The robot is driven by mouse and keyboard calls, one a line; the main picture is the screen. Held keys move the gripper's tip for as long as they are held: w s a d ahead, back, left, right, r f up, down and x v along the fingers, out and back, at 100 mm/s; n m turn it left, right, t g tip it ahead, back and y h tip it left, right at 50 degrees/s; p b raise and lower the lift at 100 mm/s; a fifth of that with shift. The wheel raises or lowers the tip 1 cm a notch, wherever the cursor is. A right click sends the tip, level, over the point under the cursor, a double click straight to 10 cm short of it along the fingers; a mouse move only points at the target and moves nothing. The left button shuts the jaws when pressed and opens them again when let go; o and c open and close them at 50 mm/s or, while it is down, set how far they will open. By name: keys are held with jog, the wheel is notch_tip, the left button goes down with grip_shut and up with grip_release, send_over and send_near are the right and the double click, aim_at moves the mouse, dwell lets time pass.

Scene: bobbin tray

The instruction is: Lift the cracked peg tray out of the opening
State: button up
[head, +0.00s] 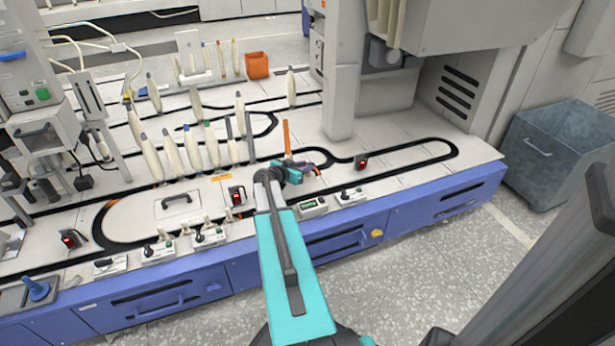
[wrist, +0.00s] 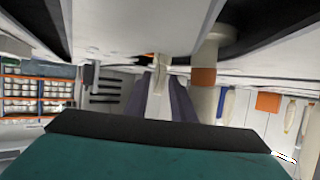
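My gripper (head: 316,168) is low over the white table top, beside the dark track. In the wrist view its two purple-grey fingers (wrist: 165,85) are apart, with a pale upright piece (wrist: 160,72) showing between or behind them. I cannot tell if they touch it. An upright peg with an orange part (head: 286,135) stands just behind my gripper. In the wrist view, which looks upside down, a cream peg with an orange band (wrist: 203,77) rises from a dark round base (wrist: 228,40) beside the fingers. No crack and no clear opening can be made out.
Several cream bobbins (head: 195,148) stand on the track to the left. A small device with a red light (head: 361,161) is close right of my gripper. An orange box (head: 257,65) stands at the back. A grey metal bin (head: 553,150) is on the floor at right.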

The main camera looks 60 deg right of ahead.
jog(key=shift+x, duration=1.05)
grip_shut()
